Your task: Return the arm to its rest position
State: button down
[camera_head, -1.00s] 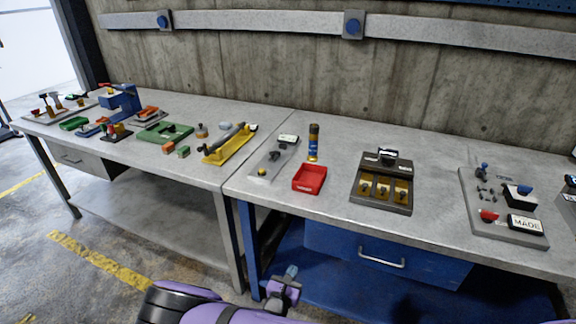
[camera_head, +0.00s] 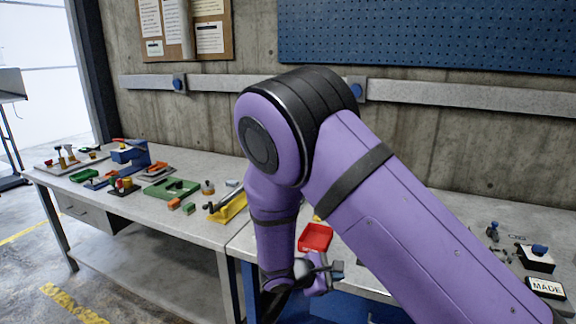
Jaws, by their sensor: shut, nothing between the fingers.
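My purple arm fills the middle of the view, bent at a high elbow, with its forearm hanging down in front of the bench. My gripper (camera_head: 336,270) is at the lower end, small and partly hidden by the wrist. It is shut and holds nothing. It is near the bench's front edge, just below the red tray (camera_head: 315,238) in the picture. I cannot tell whether it touches the bench.
The right workbench (camera_head: 452,208) is largely hidden behind my arm. A board with a MADE plate (camera_head: 545,287) is at the right. The left workbench (camera_head: 110,208) holds a green tray (camera_head: 172,188), a blue vise-like device (camera_head: 130,152) and a yellow holder (camera_head: 229,208). A blue pegboard (camera_head: 430,35) hangs behind.

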jog(key=s+d+r+m+g+y, duration=0.1)
jog(key=s+d+r+m+y, duration=0.15)
jog(key=d+r, duration=0.4)
jog(key=s+d+r+m+g+y, duration=0.2)
jog(key=s+d+r+m, duration=0.15)
jog(key=r, duration=0.55)
jog(key=s+d+r+m+g+y, duration=0.1)
jog(key=s+d+r+m+y, duration=0.2)
jog(key=r, duration=0.4)
jog(key=s+d+r+m+t+y, duration=0.2)
jog(key=s+r, duration=0.4)
jog(key=s, duration=0.3)
jog(key=s+d+r+m+t+y, duration=0.2)
jog(key=s+r+m, duration=0.3)
jog(key=s, duration=0.4)
jog(key=shift+s+d+r, duration=0.25)
jog(key=shift+d+r, duration=0.25)
jog(key=shift+d, duration=0.1)
jog(key=shift+y, duration=0.25)
